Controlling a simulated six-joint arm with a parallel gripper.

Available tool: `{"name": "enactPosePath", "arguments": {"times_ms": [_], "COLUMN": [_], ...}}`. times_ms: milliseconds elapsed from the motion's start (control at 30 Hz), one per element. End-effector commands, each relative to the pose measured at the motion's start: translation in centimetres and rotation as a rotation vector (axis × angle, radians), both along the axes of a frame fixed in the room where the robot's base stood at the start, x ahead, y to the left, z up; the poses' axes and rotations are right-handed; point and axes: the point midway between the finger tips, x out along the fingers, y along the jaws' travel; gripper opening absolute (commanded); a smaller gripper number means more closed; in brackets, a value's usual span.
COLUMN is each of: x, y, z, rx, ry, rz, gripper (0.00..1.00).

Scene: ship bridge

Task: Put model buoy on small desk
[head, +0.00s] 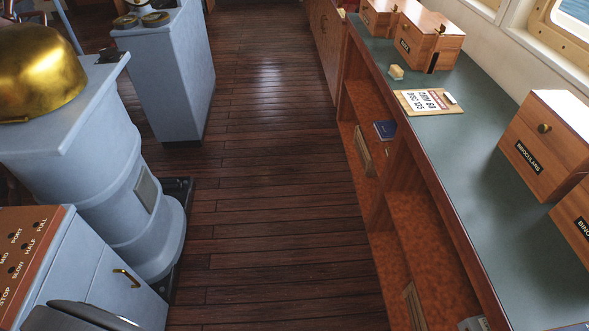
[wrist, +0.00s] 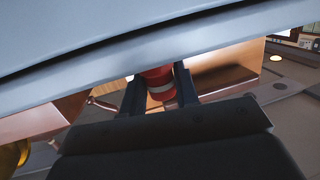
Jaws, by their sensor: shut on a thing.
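In the wrist view, my gripper (wrist: 159,88) is shut on the model buoy (wrist: 160,80), which is red with a white band. The buoy sits between the two dark fingers, and its upper end is partly hidden by a large pale grey surface that crosses the top of the view. I cannot tell whether the buoy touches that surface. Neither the gripper nor the buoy shows in the head view. I cannot make out a small desk for certain in either view.
In the head view, a long green-topped counter (head: 485,200) runs along the right, with wooden binocular boxes (head: 545,135) and a clipboard (head: 428,101). A grey pedestal with a brass dome (head: 38,75) stands left. The plank floor (head: 275,190) between them is clear.

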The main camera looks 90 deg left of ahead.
Motion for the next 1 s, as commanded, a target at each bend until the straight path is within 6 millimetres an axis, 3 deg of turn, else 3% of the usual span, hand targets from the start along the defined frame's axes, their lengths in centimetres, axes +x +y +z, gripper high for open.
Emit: {"name": "enactPosePath", "arguments": {"times_ms": [267,300,400,767,1000], "x": [0.0,0.0,0.0,0.1,3.7], "y": [0.0,0.0,0.0,0.0,0.8], "z": [-0.2,-0.2,-0.2,0.2,0.8], "rx": [0.001,0.000,0.000,0.001,0.000], "ry": [0.001,0.002,0.002,0.001,0.001], "rz": [0.001,0.001,0.001,0.000,-0.001], "gripper": [0.04,0.32,0.50,0.50,0.50]}}
